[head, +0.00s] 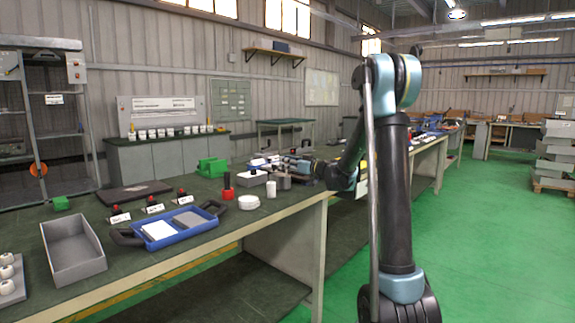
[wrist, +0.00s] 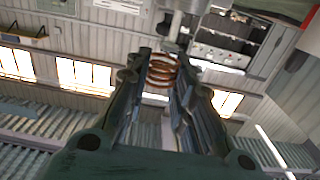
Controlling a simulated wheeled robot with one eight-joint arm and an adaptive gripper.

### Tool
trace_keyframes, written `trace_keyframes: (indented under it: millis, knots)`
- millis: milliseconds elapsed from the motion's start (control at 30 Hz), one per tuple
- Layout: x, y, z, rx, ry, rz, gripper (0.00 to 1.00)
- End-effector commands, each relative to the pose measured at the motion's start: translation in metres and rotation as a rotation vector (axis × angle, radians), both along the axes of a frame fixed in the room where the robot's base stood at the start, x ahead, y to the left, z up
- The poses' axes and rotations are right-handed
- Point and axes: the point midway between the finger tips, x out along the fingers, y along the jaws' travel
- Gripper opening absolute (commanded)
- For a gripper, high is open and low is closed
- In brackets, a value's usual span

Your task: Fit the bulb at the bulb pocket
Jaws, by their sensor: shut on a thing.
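My gripper (head: 282,163) reaches left over the long workbench (head: 300,204) in the head view. In the wrist view its two fingers (wrist: 161,66) are closed in on a thing with a copper-coloured coil, which I take to be the bulb (wrist: 162,72). A pale grey cylindrical stem (wrist: 176,27) shows just beyond the coil; I cannot tell whether it belongs to the same part. The bulb is too small to make out in the head view. A small grey block (head: 283,182) stands just below the gripper. I cannot identify the bulb pocket in either view.
A white cylinder (head: 271,189), white discs (head: 248,203) and a black-and-red holder (head: 228,187) stand close left of the gripper. Farther left are a green block (head: 212,167), a blue tray (head: 190,232) and a grey bin (head: 80,271). The green floor to the right is open.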

Motion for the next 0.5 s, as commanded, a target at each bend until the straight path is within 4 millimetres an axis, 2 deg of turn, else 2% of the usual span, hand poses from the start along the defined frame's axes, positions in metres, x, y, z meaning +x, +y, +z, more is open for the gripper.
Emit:
trace_keyframes:
  millis: [500]
  knots:
    - [-0.0001, 0.0, -0.0104, 0.0, 0.0, 0.0, 0.06]
